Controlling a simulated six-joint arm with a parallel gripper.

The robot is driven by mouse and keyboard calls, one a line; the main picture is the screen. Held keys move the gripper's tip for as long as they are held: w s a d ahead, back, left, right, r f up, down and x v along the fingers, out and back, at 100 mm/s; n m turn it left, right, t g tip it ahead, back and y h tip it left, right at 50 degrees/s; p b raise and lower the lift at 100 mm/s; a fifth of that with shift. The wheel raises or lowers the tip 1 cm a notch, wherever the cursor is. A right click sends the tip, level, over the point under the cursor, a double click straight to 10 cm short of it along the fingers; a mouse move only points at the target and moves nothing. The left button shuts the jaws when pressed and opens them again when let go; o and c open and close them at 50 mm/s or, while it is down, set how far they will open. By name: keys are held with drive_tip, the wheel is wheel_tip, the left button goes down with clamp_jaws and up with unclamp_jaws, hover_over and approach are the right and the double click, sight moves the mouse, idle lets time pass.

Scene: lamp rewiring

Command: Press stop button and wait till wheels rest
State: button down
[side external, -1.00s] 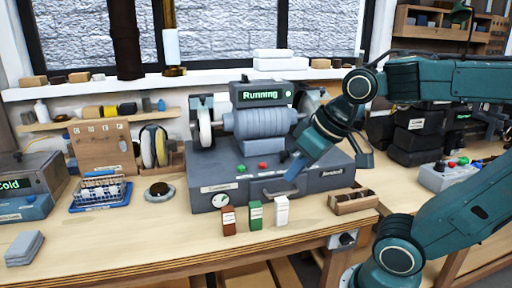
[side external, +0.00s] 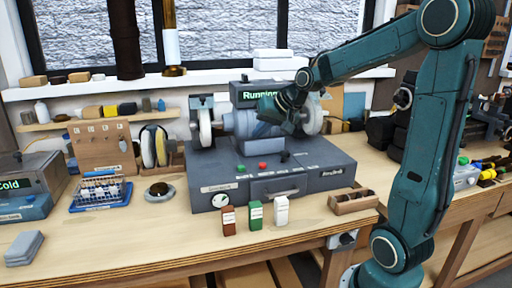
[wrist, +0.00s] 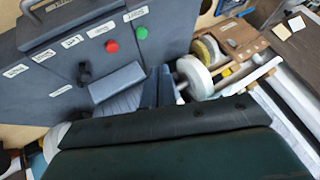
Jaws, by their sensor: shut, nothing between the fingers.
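The grey grinder (side external: 232,185) has a red button (side external: 262,165) and a green button (side external: 240,169) on its top face. In the wrist view the red button (wrist: 112,46) and green button (wrist: 142,33) are clear of my fingers. The display (side external: 258,95) reads "Running", partly covered by my arm. A pale wheel (side external: 205,125) is at the left and another wheel (side external: 312,112) at the right; I cannot tell their spin. My gripper (side external: 264,117) is shut and empty, in front of the motor body, above and behind the buttons. Its fingers (wrist: 158,88) point past a grey block in the wrist view.
A black knob (side external: 285,156) stands right of the red button. Small red, green and white boxes (side external: 255,213) stand before the grinder. A wooden tray (side external: 352,202) is at the right, a blue wire basket (side external: 100,193) at the left. The front bench is mostly clear.

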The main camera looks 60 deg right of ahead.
sight(265, 165)
drive_tip(key=w+d+f+m, duration=0.1)
drive_tip(key=w+d+m, duration=0.1)
drive_tip(key=d, duration=0.5)
drive_tip(key=shift+f+t, duration=0.3)
drive_tip(key=shift+d+f, duration=0.1)
drive_tip(key=shift+f, duration=0.05)
drive_tip(key=shift+f, duration=4.25)
drive_tip(key=shift+f, duration=0.95)
drive_tip(key=shift+r, duration=0.9)
drive_tip(key=shift+r, duration=0.1)
drive_tip(key=shift+r, duration=2.45)
